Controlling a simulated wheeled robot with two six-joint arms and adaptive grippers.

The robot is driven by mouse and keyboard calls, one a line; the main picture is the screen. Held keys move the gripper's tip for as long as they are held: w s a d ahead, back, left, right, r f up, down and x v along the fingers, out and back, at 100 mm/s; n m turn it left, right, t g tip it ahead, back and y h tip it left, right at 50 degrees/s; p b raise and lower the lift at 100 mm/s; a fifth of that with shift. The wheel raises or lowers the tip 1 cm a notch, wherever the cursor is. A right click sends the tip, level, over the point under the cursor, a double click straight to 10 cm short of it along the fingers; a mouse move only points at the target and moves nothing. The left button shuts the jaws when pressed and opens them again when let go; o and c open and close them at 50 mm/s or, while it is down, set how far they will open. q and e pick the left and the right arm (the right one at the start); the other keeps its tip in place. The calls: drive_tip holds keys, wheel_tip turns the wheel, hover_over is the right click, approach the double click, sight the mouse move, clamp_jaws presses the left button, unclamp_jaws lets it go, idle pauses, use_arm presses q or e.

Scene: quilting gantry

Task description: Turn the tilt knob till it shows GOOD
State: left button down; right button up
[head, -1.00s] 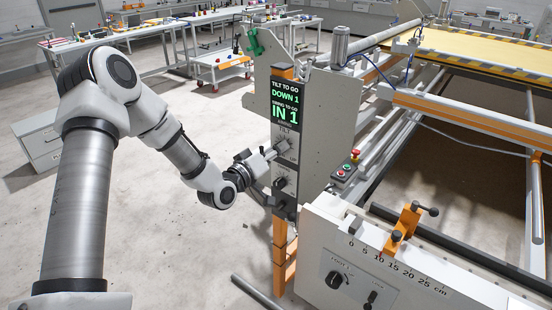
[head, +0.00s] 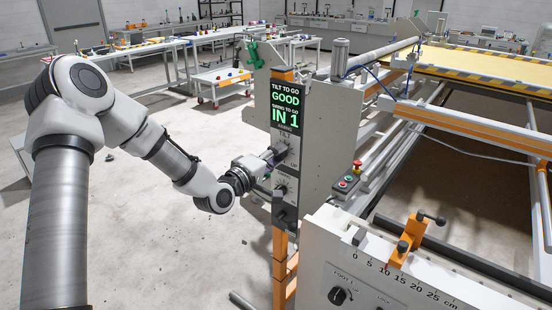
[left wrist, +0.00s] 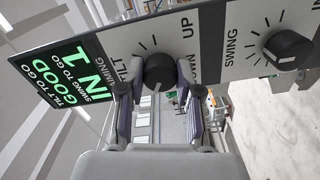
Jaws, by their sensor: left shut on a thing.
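The display (head: 287,106) on the grey post reads GOOD in green under TILT TO GO, and IN 1 under SWING TO GO. The display also shows in the left wrist view (left wrist: 62,84), rotated. The black tilt knob (left wrist: 159,72) is on the panel below the display, with its TILT and UP lettering around it. My left gripper (left wrist: 155,80) is shut on the tilt knob, one finger on each side. In the head view, my left gripper (head: 271,156) reaches the knob from the left and partly hides it. My right gripper is not in view.
The swing knob (left wrist: 289,49) sits beside the tilt knob on the same panel, below it in the head view. A control box (head: 346,183) with a red button is right of the post. The quilting frame fills the right; the floor (head: 150,240) near my arm is open.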

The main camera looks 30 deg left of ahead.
use_arm(q)
drive_tip(key=c, duration=0.8)
unclamp_jaws()
drive_tip(key=s, duration=0.7)
drive_tip(key=shift+s+a, duration=0.2)
drive_tip(key=shift+a, duration=0.1)
